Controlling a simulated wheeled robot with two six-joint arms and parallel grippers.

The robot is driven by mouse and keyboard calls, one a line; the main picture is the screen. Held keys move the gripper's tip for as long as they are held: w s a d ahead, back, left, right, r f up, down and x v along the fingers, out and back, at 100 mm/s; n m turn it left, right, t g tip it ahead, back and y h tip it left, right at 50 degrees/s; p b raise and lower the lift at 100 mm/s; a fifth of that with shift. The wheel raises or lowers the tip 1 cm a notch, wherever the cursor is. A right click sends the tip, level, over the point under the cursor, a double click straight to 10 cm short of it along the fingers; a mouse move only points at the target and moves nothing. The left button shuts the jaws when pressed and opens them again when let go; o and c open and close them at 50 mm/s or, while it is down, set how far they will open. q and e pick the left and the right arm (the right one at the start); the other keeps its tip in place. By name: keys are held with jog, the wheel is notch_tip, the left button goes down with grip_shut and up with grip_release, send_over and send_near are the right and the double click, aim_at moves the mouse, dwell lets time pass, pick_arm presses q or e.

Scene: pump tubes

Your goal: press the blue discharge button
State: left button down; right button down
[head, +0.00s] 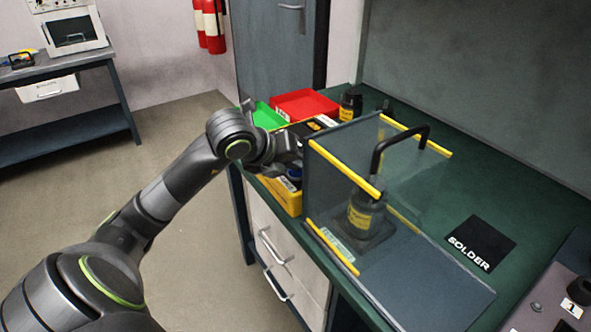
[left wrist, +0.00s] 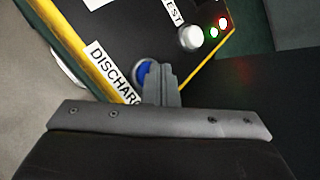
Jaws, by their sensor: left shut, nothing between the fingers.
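The blue discharge button (left wrist: 142,72) shows in the left wrist view on a black panel with yellow edges, beside a white DISCHARGE label (left wrist: 110,72). My left gripper (left wrist: 163,75) is shut and empty. Its fingertips cover the right part of the button in that view; I cannot tell whether they touch it or whether it is pressed down. In the head view the left gripper (head: 292,150) is over the yellow-edged box (head: 287,198) at the bench's left edge, and a bit of blue shows just below it. My right gripper is in neither view.
A white knob (left wrist: 190,38) by a TEST label and red and green lights (left wrist: 218,27) share the panel. A clear shield (head: 340,150) with yellow edges stands right of my gripper, around a black bottle (head: 364,215). Red (head: 305,103) and green (head: 266,115) bins lie behind.

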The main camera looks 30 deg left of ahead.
aim_at(292, 174)
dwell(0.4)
pick_arm(q)
jog(key=shift+r+p, duration=0.7)
jog(key=shift+r, duration=0.25)
jog(key=shift+r+p, duration=1.8)
jog(key=shift+r, duration=0.75)
jog(key=shift+f, duration=0.1)
